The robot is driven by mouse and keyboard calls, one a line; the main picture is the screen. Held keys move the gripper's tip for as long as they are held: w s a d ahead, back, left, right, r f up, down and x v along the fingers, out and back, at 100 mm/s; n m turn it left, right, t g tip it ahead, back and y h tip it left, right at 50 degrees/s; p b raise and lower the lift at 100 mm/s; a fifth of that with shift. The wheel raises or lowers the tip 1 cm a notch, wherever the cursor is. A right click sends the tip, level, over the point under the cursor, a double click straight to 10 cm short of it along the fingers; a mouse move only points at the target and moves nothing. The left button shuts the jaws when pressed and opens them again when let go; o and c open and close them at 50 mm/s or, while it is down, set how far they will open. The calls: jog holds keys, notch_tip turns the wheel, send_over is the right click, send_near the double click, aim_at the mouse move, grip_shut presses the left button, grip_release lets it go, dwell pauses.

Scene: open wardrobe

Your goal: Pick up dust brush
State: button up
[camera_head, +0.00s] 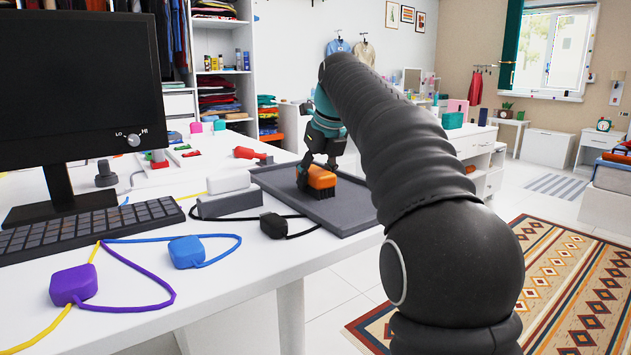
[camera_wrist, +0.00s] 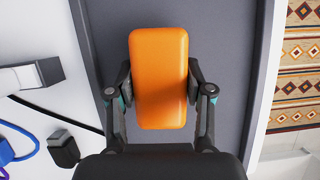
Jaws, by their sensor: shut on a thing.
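The dust brush (camera_head: 322,179) has an orange back and dark bristles. It is at the dark grey tray (camera_head: 353,211) on the white desk, bristles down; I cannot tell whether it touches the tray. In the wrist view its orange back (camera_wrist: 158,78) fills the middle, upright in the picture, over the grey tray floor (camera_wrist: 231,50). My gripper (camera_head: 318,166) reaches down from above onto the brush. In the wrist view my gripper's two fingers (camera_wrist: 160,92) press on the brush's left and right long sides. The bristles are hidden from the wrist camera.
A black block on a cable (camera_head: 273,226) and a grey-and-white box (camera_head: 229,197) lie left of the tray. A keyboard (camera_head: 85,230), a monitor (camera_head: 80,90) and blue and purple corded blocks (camera_head: 74,285) are further left. Open floor with a patterned rug (camera_head: 575,275) lies right of the desk.

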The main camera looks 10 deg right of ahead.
aim_at(316, 168)
jog(key=shift+r, duration=0.1)
jog(key=shift+r, duration=0.55)
jog(key=r, duration=0.1)
jog(key=d+r, duration=0.1)
jog(key=r, duration=0.1)
jog(key=shift+s+r, duration=0.2)
jog(key=s+d+r, duration=0.5)
jog(key=d+r, duration=0.1)
jog(key=d, duration=0.3)
jog(key=shift+s+r, duration=0.15)
jog(key=shift+s, duration=0.15)
jog(key=o, duration=0.4)
jog(key=shift+c, duration=1.1)
